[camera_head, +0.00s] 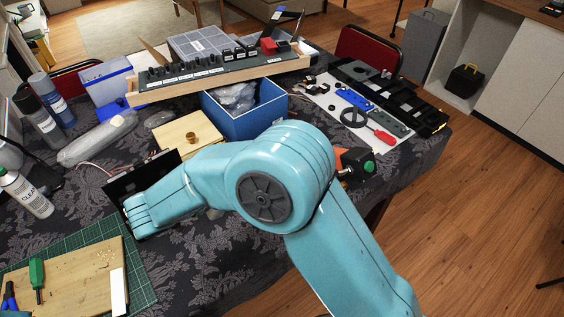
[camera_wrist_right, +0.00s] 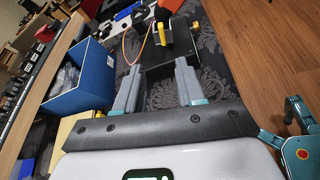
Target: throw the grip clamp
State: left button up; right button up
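My right gripper (camera_wrist_right: 158,88) is open and empty in the right wrist view, its two grey fingers spread above the dark patterned cloth. Just beyond the fingertips is a dark plate (camera_wrist_right: 162,68) with a yellow upright handle (camera_wrist_right: 161,36), which seems to be the grip clamp. The fingers do not touch the handle. A second yellow part (camera_wrist_right: 197,28) stands to its right. In the head view my teal arm crosses the middle and hides the fingers and most of this area. My left gripper cannot be made out.
A blue box (camera_head: 255,124) holding clear plastic stands behind the arm, near a wooden block (camera_head: 176,135). A labelled panel (camera_head: 220,72) is at the back. A cutting mat (camera_head: 136,283) lies front left.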

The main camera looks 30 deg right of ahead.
jog(key=x, duration=0.5)
jog(key=p+x, duration=0.1)
jog(key=x, duration=0.9)
jog(key=shift+s+d+r, duration=0.1)
jog(key=shift+s+d, duration=0.15)
jog(key=shift+d, duration=0.2)
jog(key=shift+w+d+f, duration=0.2)
jog(key=shift+d+f, duration=0.1)
jog(key=shift+d, duration=0.2)
